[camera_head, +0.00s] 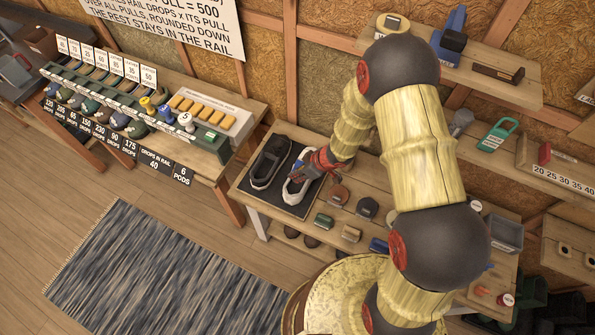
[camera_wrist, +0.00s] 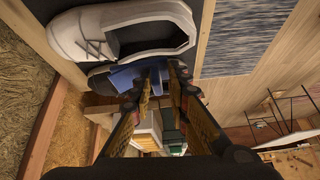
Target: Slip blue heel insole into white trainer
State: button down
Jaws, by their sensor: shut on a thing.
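The white trainer (camera_head: 293,188) lies on a dark mat beside a dark trainer (camera_head: 264,164). In the wrist view the white trainer (camera_wrist: 125,22) fills the top, with its dark opening (camera_wrist: 150,34) showing. My gripper (camera_head: 301,171) is at the white trainer in the head view. In the wrist view its fingers (camera_wrist: 163,74) are shut on a blue piece, the blue heel insole (camera_wrist: 124,79). The insole shows just beside the trainer's near rim in that view. I cannot tell whether it touches the shoe. The fingers hide part of it.
The dark mat (camera_head: 286,207) lies at the left end of the wooden bench. Several small coloured items, such as a reddish-brown one (camera_head: 338,195) and a green one (camera_head: 324,221), stand right of it. A separate table with several labelled pods (camera_head: 135,129) stands at left.

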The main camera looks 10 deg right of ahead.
jog(key=shift+d+r+m+p, duration=0.1)
jog(key=shift+r+m+p, duration=0.15)
jog(key=shift+p, duration=1.05)
jog(key=b, duration=0.4)
send_over(298, 189)
jog(key=shift+s+f, duration=0.1)
jog(key=shift+f, duration=3.3)
jog(key=c, duration=1.6)
grip_release()
jog(key=shift+c, duration=0.2)
jog(key=v, duration=1.2)
